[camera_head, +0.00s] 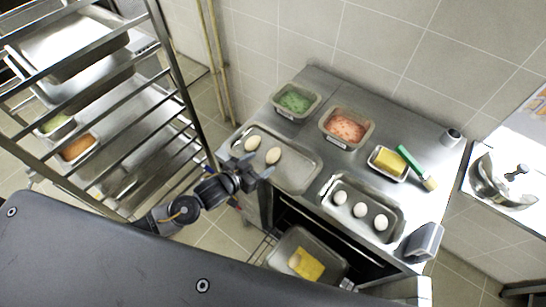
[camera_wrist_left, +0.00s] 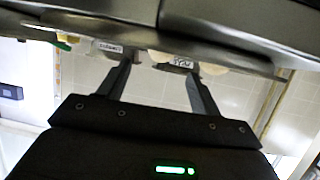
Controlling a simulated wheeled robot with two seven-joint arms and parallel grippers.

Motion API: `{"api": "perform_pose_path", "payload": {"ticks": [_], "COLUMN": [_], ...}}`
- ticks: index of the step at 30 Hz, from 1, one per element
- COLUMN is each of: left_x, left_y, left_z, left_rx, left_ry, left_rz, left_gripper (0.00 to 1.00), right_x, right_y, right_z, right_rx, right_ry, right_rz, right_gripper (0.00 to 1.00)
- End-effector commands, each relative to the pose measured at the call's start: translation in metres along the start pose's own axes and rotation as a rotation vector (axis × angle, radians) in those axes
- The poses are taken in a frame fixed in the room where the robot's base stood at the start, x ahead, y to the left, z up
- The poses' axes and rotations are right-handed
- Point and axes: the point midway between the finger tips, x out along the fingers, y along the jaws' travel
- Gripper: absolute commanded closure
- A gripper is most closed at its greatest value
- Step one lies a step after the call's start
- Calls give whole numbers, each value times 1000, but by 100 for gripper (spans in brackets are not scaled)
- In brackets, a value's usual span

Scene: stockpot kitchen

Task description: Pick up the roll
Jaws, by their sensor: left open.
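Two pale tan rolls, a left one (camera_head: 252,143) and a right one (camera_head: 273,155), lie on a metal tray (camera_head: 303,172) at the left end of the steel counter. My left gripper (camera_head: 257,168) is open and empty at the front left edge of that tray, just nearer to me than the two rolls. In the left wrist view its two fingers (camera_wrist_left: 160,70) are spread with nothing between them. My right gripper is not in view.
A second tray (camera_head: 335,228) holds three whitish round pieces. Behind stand a green-filled container (camera_head: 296,100), a pink-filled container (camera_head: 346,128), a small dish with a yellow block (camera_head: 388,162), and a green-handled brush (camera_head: 410,160). Below, a lower tray (camera_head: 330,262) holds yellow and tan pieces. A rack (camera_head: 165,60) stands left.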

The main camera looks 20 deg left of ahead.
Motion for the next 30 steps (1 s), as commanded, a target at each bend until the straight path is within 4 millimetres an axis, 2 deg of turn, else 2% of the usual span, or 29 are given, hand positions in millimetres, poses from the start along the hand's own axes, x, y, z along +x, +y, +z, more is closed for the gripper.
{"api": "perform_pose_path", "payload": {"ticks": [1, 8, 14, 19, 23, 30], "left_x": [7, 12, 35, 56, 62, 62], "left_y": [0, 0, -1, -2, -2, -2], "left_z": [3, 0, 8, 8, 6, 4], "left_rx": [0, 1, 2, 1, 1, 1], "left_ry": [1, 0, 1, 2, 0, -1], "left_rz": [-1, 0, 0, -1, -1, -1], "left_gripper": [35, 35, 35, 35, 35, 37], "right_x": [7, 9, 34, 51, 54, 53], "right_y": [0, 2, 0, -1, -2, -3], "right_z": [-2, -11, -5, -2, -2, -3], "right_rx": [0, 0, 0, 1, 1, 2], "right_ry": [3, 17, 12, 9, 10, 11], "right_rz": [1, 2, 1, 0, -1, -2], "right_gripper": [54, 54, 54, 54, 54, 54]}}
